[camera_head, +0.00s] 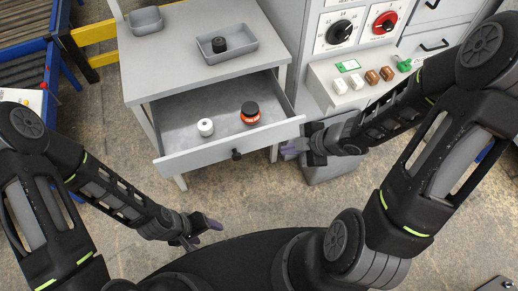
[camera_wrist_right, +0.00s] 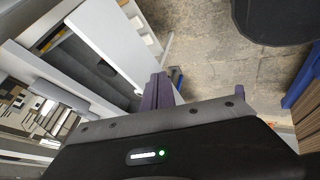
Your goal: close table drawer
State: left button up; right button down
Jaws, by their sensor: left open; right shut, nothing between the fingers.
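The grey table (camera_head: 185,75) has its drawer (camera_head: 175,125) pulled out towards me. A black knob (camera_head: 236,154) sits on the middle of the drawer front (camera_head: 190,160). Inside the drawer lie a white roll (camera_head: 205,127) and a red item with a black top (camera_head: 250,112). My right gripper (camera_head: 288,148) is shut and empty beside the right end of the drawer front; I cannot tell if it touches. Its purple fingers also show in the right wrist view (camera_wrist_right: 158,92). My left gripper (camera_head: 208,229) is open and empty, apart from the drawer, at the lower middle.
A grey tray (camera_head: 240,50) with a black item (camera_head: 219,44) stands on the tabletop, and a grey bin (camera_head: 146,20) is at its back left. A control panel with knobs and buttons (camera_head: 350,85) stands right of the table. A grey container (camera_head: 335,168) is below it. Floor in front is clear.

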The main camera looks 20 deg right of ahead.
jog(key=shift+w+f+n, duration=0.1)
jog(key=shift+n, duration=0.3)
jog(key=shift+a, duration=0.1)
jog(key=b, duration=0.4)
send_near(257, 145)
notch_tip(257, 145, down, 3)
jog(key=a, duration=0.2)
jog(key=shift+w+f+p, duration=0.2)
jog(key=shift+w, duration=0.35)
jog(key=shift+w+f+p, duration=0.15)
jog(key=shift+w+f, duration=0.05)
jog(key=shift+w, duration=0.35)
jog(key=shift+w, duration=0.1)
